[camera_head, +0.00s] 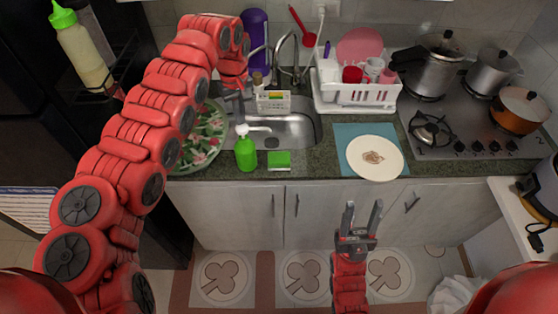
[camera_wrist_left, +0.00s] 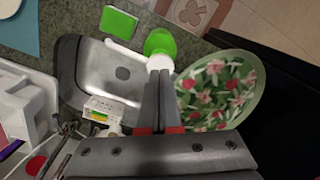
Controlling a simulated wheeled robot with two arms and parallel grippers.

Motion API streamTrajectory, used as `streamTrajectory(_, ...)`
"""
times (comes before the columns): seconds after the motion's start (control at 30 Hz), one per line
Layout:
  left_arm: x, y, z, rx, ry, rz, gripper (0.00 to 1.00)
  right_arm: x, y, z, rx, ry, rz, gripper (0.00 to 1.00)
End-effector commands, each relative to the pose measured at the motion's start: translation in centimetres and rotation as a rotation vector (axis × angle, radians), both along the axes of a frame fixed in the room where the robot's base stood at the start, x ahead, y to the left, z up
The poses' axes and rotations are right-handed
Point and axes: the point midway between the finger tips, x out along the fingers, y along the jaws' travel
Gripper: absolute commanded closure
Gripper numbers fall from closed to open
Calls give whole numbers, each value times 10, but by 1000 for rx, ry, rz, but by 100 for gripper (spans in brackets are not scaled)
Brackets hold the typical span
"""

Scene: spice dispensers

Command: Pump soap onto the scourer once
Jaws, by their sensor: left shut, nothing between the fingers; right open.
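A green soap bottle (camera_head: 246,154) with a white pump head (camera_head: 250,129) stands upright on the counter at the sink's front left corner. The green scourer (camera_head: 279,159) lies flat on the counter just right of the bottle. My left gripper (camera_head: 240,118) is shut and empty, pointing down just above the pump; I cannot tell whether it touches it. In the left wrist view the fingertips (camera_wrist_left: 161,74) overlap the bottle's white top (camera_wrist_left: 159,63), and the scourer (camera_wrist_left: 118,22) lies beyond. My right gripper (camera_head: 360,220) is open and empty, in front of the cabinets, away from the counter.
The sink (camera_head: 290,130) and faucet (camera_head: 284,50) are behind the scourer. A floral platter (camera_head: 208,150) is left of the bottle. A white dish rack (camera_head: 350,97), a plate (camera_head: 362,166) on a blue mat, and a stove with pots are to the right. A small box (camera_head: 273,101) stands behind the sink.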

Motion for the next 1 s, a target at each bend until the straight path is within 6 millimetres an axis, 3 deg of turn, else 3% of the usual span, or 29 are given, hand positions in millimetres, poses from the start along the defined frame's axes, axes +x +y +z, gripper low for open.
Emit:
streamTrajectory(0.23, 1, -1, 11, -1, -3, 0, 100, 0, 0, -1, 0, 0, 0, 50)
streamTrajectory(0.63, 1, 0, 57, 0, -4, 0, 100, 0, 0, 0, 0, 0, 0, 50)
streamTrajectory(1.0, 0, 0, 60, 0, 0, 0, 100, 0, 0, 0, 0, 0, 0, 50)
